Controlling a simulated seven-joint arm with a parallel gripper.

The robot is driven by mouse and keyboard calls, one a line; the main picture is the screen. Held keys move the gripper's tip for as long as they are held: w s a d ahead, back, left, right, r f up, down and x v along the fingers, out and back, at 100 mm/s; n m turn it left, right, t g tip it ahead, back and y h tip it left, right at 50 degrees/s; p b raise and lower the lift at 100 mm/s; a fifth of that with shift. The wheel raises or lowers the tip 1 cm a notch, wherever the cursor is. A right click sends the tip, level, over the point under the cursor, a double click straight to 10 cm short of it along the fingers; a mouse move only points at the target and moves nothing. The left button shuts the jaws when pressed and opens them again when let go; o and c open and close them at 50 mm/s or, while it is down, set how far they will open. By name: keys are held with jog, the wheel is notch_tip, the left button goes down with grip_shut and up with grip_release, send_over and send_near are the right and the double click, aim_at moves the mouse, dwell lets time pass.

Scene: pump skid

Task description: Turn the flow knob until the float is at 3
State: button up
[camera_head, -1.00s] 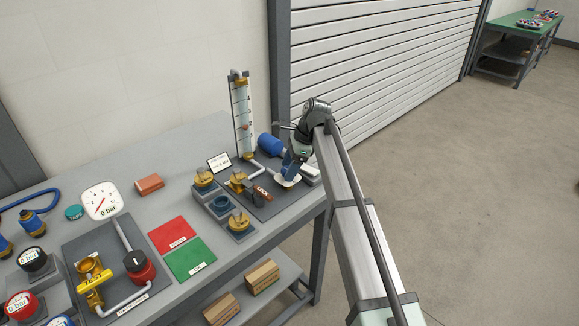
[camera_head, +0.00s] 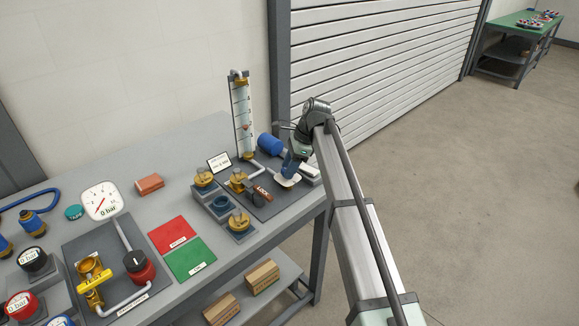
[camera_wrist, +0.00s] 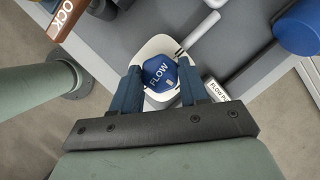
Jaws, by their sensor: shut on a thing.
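The blue flow knob (camera_wrist: 160,75), marked FLOW, sits on a pale rounded base (camera_wrist: 158,100) in the wrist view. My gripper (camera_wrist: 162,85) is shut on the knob, with one dark blue finger on each side. In the head view my gripper (camera_head: 290,172) points down at the right end of the bench, hiding most of the knob. The flow tube (camera_head: 242,115) stands upright at the back with a scale. A small reddish float (camera_head: 246,127) shows around mid-tube; the scale figure beside it is too small to read surely.
A small display (camera_head: 219,162) is near the tube's foot. Red (camera_head: 172,234) and green (camera_head: 190,258) mats lie farther left.

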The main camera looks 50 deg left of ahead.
jog(key=n+h, duration=0.1)
jog(key=n, duration=0.2)
jog(key=shift+w+a+n+g, duration=0.1)
jog(key=shift+a+n+g, duration=0.05)
jog(key=shift+n+g, duration=0.2)
jog(key=shift+n+h, duration=0.7)
jog(key=shift+n, duration=0.75)
jog(key=o, duration=1)
jog(key=shift+r, duration=0.1)
